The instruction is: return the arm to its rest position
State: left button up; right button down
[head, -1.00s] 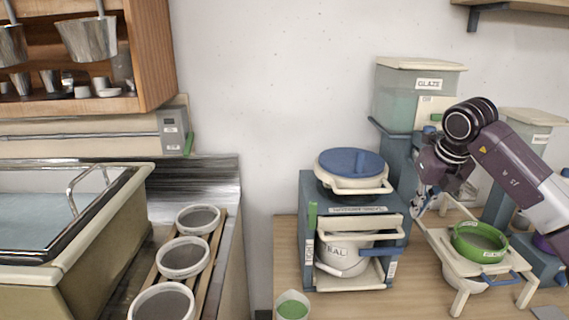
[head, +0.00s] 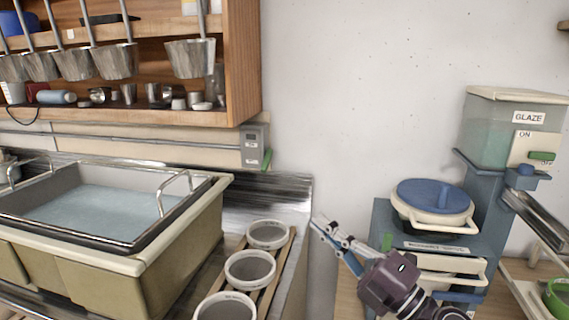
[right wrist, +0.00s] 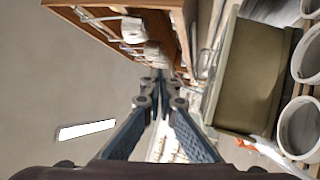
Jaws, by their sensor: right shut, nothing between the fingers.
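My right gripper (head: 326,229) is in the lower middle of the head view, in front of the left side of the blue-lidded bucket's stand. Its arm comes in from the bottom right. Its fingers are together and hold nothing. In the right wrist view the two fingers of my right gripper (right wrist: 159,84) meet in the middle of the picture. My left gripper is in neither view.
A bucket with a blue lid (head: 436,196) stands on a blue stand at right, beside the glaze tank (head: 490,125). Left are a water-filled sink (head: 225,182), several sieves on a wooden rack (head: 250,268), and a shelf with hanging ladles (head: 240,60). A green sieve (head: 560,298) is at the right edge.

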jog(key=s+d+f+m+t+h, duration=0.1)
jog(key=d+f+m+h, duration=0.7)
jog(key=f+m, duration=0.25)
jog(key=s+d+f+m+h, duration=0.2)
jog(key=d+f+m+h, duration=0.5)
jog(key=f+m+h, duration=0.3)
jog(key=s+f+m+g, duration=0.5)
jog(key=s+f+g, duration=0.3)
jog(key=s+f, duration=0.7)
jog(key=s+a+f+g+y, duration=0.1)
jog(key=s+f+g, duration=0.2)
jog(key=s, duration=0.4)
jog(key=s+a+f+g+y, duration=0.1)
jog(key=s+f+g, duration=0.1)
jog(key=s, duration=0.4)
notch_tip(320, 180, down, 28)
jog(key=s+g, duration=0.1)
jog(key=s, duration=0.2)
jog(key=s+d+f+g, duration=0.1)
jog(key=s+d+f, duration=0.2)
jog(key=s+f, duration=1.1)
jog(key=shift+s+f, duration=0.4)
jog(key=shift+s, duration=0.55)
